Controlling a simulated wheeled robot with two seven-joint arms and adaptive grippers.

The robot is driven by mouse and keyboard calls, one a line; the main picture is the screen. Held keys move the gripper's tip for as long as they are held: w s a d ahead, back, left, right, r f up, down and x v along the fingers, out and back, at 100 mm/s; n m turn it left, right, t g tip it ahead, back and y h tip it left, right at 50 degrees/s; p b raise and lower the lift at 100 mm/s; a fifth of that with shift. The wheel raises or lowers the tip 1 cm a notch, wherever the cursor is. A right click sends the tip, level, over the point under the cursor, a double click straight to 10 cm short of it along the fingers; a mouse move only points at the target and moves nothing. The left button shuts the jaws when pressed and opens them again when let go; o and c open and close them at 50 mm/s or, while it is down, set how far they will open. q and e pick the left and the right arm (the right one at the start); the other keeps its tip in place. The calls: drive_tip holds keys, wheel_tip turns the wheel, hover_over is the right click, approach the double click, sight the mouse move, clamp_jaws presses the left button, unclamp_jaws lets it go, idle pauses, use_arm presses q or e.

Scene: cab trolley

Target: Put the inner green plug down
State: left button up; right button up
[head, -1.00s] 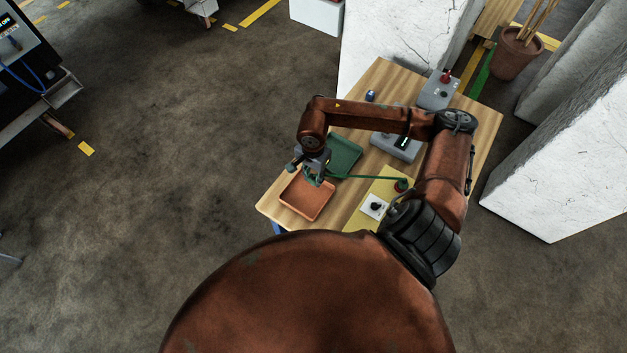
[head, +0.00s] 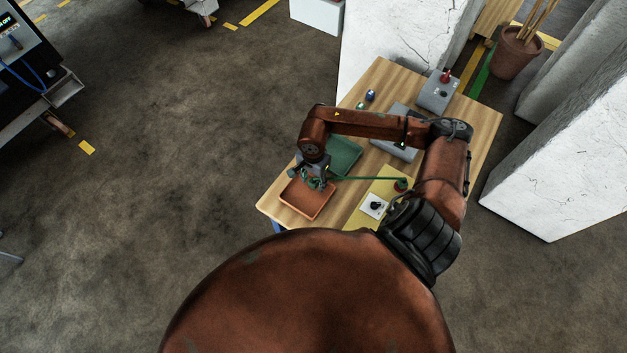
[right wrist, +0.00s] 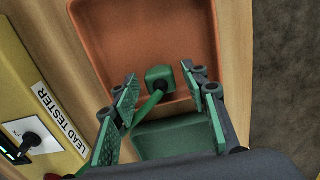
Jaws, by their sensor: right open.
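The green plug (right wrist: 160,76) lies at the orange tray's inner edge in the right wrist view, with its green lead (right wrist: 148,108) running back from it. In the head view the plug is mostly hidden by my gripper. My right gripper (head: 312,183) is open above the orange tray (head: 303,203). In the right wrist view its two green-padded fingers (right wrist: 167,92) stand apart on either side of the plug, with gaps showing. The lead (head: 370,178) runs right to the yellow lead tester (head: 396,183). My left gripper is not in view.
A green tray (head: 346,155) lies behind the orange one. The tester's white switch plate (head: 374,206) is to the right. Grey boxes (head: 438,92), a blue item (head: 370,95) and a small green item (head: 361,105) stand farther back on the wooden table.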

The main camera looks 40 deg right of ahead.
sight(314, 182)
drive_tip(key=shift+r, duration=0.1)
drive_tip(key=shift+r, duration=0.3)
wheel_tip(314, 182, up, 12)
drive_tip(key=b, duration=0.1)
drive_tip(key=shift+f, duration=0.2)
